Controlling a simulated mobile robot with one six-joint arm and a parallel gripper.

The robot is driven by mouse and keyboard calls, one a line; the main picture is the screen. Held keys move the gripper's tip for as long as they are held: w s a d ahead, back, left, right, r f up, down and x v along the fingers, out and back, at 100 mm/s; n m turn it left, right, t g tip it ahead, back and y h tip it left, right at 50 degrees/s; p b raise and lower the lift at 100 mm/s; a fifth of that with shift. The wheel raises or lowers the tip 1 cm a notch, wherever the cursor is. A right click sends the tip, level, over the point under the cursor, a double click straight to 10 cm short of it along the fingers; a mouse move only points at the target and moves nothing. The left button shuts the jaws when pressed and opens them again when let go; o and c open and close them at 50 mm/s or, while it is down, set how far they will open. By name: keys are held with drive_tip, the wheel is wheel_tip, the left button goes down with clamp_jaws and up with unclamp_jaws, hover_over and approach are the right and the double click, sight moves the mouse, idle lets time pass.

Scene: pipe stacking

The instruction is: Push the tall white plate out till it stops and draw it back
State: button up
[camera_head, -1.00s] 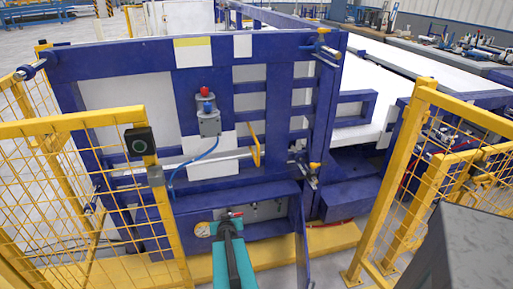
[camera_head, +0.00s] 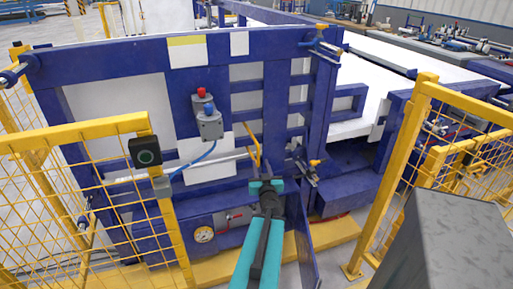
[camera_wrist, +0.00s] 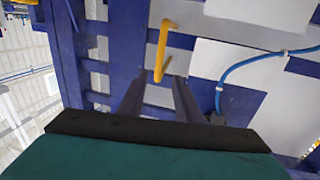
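Tall white panels show in and behind the upright blue frame: a large one (camera_head: 118,110) on the left and a narrower one (camera_head: 250,98) right of the centre post. I cannot tell which is the named plate. A yellow handle (camera_head: 255,145) stands at the right end of a silver rod (camera_head: 228,157). My gripper (camera_head: 266,184) is just below this handle. In the wrist view, its two dark fingers are apart and empty (camera_wrist: 155,88), and the handle (camera_wrist: 162,45) is just beyond their tips. I cannot see any contact.
A grey valve box (camera_head: 208,122) with red and blue knobs and a blue hose is left of the handle. Yellow mesh fences (camera_head: 90,128) flank both sides. A blue box with a gauge (camera_head: 204,234) and an open blue door (camera_head: 300,235) lie below.

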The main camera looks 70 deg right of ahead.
sight(259, 153)
drive_tip(key=shift+d, duration=0.2)
idle(0.3)
drive_tip(key=b+x, duration=0.2)
drive_tip(key=x, duration=0.1)
drive_tip(key=shift+d+b, duration=0.2)
drive_tip(key=shift+b, duration=0.2)
drive_tip(key=p+x, duration=0.1)
drive_tip(key=x, duration=0.9)
idle(0.4)
clamp_jaws()
